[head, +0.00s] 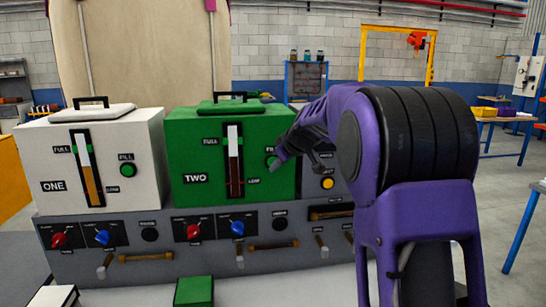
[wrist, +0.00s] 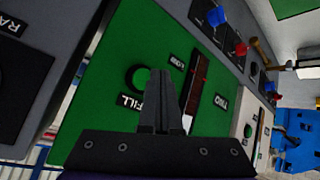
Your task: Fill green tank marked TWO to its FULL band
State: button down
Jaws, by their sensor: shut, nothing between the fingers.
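The green tank marked TWO (head: 190,165) stands in the middle of the head view. Its gauge (head: 234,160) shows dark red liquid in the lower part and white above; the level lies below the green FULL band and above the LOW mark. A round green FILL button (head: 270,160) is on its front, right of the gauge. My gripper (head: 278,162) is shut and empty, its tips at the button. In the wrist view the closed fingers (wrist: 160,75) are beside the FILL button (wrist: 136,79), between it and the gauge (wrist: 196,86). I cannot tell whether they touch.
A white tank marked ONE (head: 75,160) stands to the left with its own gauge and FILL button. Below the tanks, a grey panel (head: 150,260) carries red and blue knobs and several handles. A yellow button (head: 327,183) is right of the gripper.

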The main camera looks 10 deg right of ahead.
jog(key=shift+w, duration=0.45)
jog(key=shift+w, duration=0.1)
dwell(1.7)
jog(key=shift+w, duration=0.3)
jog(key=shift+w, duration=0.45)
dwell(5.0)
